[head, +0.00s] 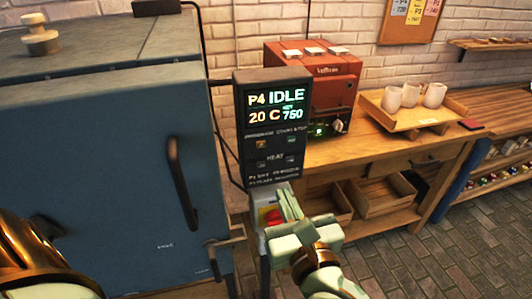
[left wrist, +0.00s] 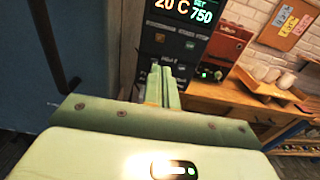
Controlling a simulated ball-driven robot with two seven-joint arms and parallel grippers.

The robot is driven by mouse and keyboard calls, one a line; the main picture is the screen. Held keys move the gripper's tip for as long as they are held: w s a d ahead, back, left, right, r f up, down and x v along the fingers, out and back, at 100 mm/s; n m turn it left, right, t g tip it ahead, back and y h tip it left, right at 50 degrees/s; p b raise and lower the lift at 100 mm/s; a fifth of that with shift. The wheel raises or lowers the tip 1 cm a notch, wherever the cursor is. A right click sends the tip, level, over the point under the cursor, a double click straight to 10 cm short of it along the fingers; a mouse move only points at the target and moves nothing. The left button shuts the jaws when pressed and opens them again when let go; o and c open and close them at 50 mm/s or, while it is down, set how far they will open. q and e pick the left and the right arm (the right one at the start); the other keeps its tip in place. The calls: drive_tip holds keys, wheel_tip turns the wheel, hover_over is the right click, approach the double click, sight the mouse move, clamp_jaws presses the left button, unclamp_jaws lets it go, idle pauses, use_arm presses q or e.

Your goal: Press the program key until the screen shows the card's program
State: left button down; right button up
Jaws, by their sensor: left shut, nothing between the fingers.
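The controller (head: 272,160) is a dark upright panel beside the blue kiln. Its screen (head: 275,106) reads P4 IDLE, 20 C and SET 750. The screen's lower part also shows in the left wrist view (left wrist: 183,10). Below it, the program key (head: 261,143) is a small orange-marked key at the left, with the start/stop key (head: 291,140) at the right. My left gripper (head: 288,205) is shut and empty, below the keys in front of the lower box. In the left wrist view its fingers (left wrist: 161,83) are together, pointing toward the panel. My right gripper is out of view.
Coloured cards (head: 414,11) hang on a board at the upper right; their print is too small to read surely. The blue kiln (head: 95,170) stands at left. A red machine (head: 315,85) and a tray of cups (head: 400,115) sit on the wooden bench.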

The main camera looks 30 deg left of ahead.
sight(261, 144)
use_arm(q)
drive_tip(key=x, duration=1.4)
drive_tip(key=shift+a+b, duration=0.1)
drive_tip(key=shift+b, duration=0.2)
drive_tip(key=shift+w+a+f+b, duration=0.1)
drive_tip(key=shift+w+a+b, duration=0.15)
drive_tip(key=shift+w+b, duration=0.05)
drive_tip(key=shift+a, duration=0.1)
drive_tip(key=shift+r, duration=0.35)
